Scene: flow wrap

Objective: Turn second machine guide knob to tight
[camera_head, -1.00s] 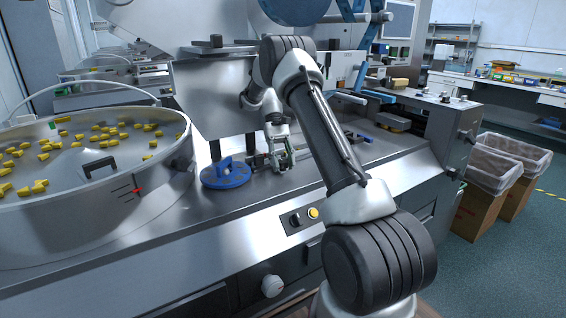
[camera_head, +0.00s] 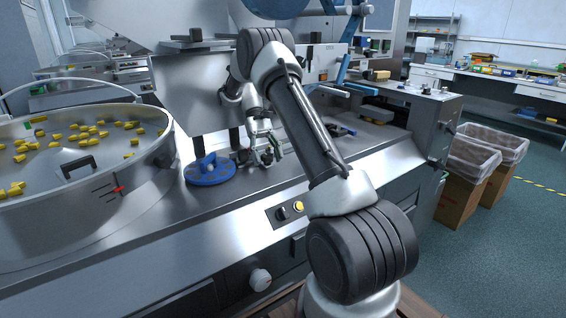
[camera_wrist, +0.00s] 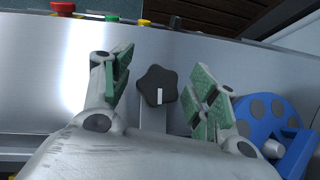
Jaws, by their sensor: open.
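The guide knob (camera_wrist: 157,86) is a dark, lobed knob with a white mark. In the wrist view it sits on a metal mount on the steel machine top. My gripper (camera_wrist: 160,92) is open, with its green-padded fingers on either side of the knob and gaps showing to both. I cannot tell how far the fingers reach down around it. In the head view my gripper (camera_head: 266,157) is low over the machine deck, right of a round blue disc (camera_head: 211,176); the knob is too small to make out there.
The blue disc with a raised handle also shows in the wrist view (camera_wrist: 262,122), close to the right finger. A large steel bowl (camera_head: 130,165) with yellow pieces stands at left. A yellow button (camera_head: 299,206) and a white knob (camera_head: 260,279) are on the front panel.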

